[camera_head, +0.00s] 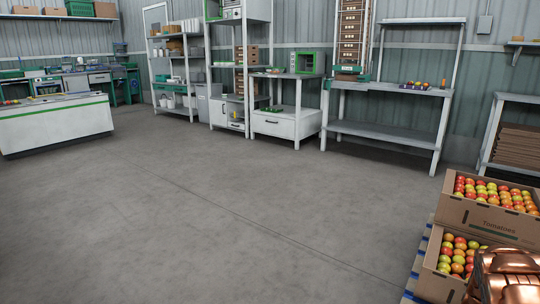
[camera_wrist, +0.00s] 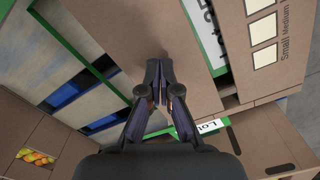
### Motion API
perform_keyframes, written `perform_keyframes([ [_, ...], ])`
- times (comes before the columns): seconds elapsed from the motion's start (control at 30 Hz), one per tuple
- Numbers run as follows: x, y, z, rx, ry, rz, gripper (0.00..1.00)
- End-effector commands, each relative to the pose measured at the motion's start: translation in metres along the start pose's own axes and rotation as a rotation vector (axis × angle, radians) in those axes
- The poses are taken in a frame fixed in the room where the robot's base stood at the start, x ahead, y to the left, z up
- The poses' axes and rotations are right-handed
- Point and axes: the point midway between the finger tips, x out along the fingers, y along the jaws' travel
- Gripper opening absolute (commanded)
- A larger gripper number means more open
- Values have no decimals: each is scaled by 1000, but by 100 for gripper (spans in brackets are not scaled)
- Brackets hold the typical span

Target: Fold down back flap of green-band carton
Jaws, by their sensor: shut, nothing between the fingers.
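In the wrist view my gripper (camera_wrist: 158,78) is shut and empty, its fingertips close together over a brown cardboard panel (camera_wrist: 120,25). I cannot tell whether they touch it. Which of these panels is the back flap is unclear. In the head view a tomato carton (camera_head: 465,215) shows a green stripe.
Pallet parts with blue blocks (camera_wrist: 68,95) show left of my gripper. Tomatoes (camera_wrist: 36,157) show at the lower left. Open concrete floor (camera_head: 220,210) lies left, with shelves and benches behind.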

Motion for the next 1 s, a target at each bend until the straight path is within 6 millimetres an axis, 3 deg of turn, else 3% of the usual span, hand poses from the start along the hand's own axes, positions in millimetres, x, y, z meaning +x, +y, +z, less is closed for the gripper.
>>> perform_keyframes([
  [1.0, -64, 0, 0, -1, 1, 0, 0],
])
